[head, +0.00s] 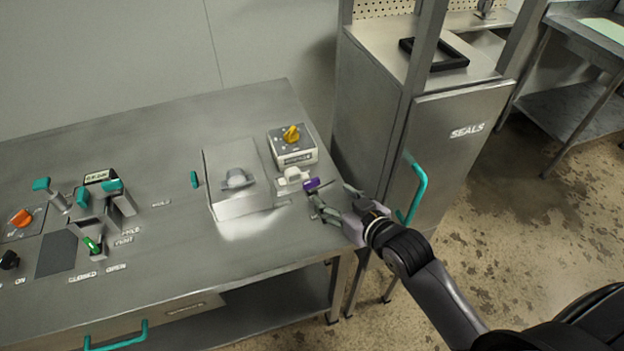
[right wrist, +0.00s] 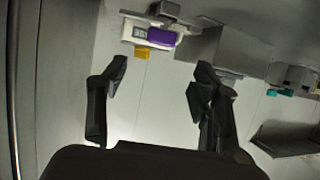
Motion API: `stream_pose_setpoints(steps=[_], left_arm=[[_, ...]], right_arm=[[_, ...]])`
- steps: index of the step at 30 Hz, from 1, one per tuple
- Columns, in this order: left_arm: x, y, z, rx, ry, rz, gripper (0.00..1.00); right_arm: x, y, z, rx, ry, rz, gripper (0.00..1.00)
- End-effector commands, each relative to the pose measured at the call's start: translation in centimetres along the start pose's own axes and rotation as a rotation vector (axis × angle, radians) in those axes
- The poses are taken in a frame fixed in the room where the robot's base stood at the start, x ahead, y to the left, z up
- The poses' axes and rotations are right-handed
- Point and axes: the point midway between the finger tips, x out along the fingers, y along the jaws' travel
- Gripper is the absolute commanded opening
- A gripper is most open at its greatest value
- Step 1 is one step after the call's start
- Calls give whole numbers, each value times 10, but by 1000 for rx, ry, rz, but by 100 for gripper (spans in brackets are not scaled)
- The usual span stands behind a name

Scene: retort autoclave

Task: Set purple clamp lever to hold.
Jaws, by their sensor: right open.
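The purple clamp lever (head: 311,184) sits near the right edge of the steel bench, beside a small pale fitting (head: 293,178). In the right wrist view the purple lever (right wrist: 161,36) shows at the top, against a white block. My right gripper (head: 332,203) is open and empty at the bench's right edge, just short of the lever. In the right wrist view the fingers (right wrist: 160,70) are spread wide, with the lever beyond their tips and apart from them. I cannot read the lever's setting. My left gripper is not in view.
A grey box with a yellow knob (head: 291,134) stands behind the lever. A raised steel panel (head: 235,180) lies to its left. Teal levers and a green handle (head: 92,245) are farther left. The SEALS cabinet (head: 455,150) with a teal handle (head: 415,190) stands to the right.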

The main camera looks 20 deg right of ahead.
Motion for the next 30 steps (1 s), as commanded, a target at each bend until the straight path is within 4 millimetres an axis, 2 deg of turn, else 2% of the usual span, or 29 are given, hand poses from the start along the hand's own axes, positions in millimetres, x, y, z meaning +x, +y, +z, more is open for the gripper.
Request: stream_pose_setpoints(steps=[1,9,15,21,30], left_arm=[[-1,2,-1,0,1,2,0],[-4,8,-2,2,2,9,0],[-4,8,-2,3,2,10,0],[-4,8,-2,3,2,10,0],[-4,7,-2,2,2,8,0]], right_arm=[[12,0,-2,2,2,1,58],[70,0,-1,0,1,0,58],[100,0,0,0,0,1,58],[114,0,0,0,0,0,58],[115,0,0,-1,0,0,58]])
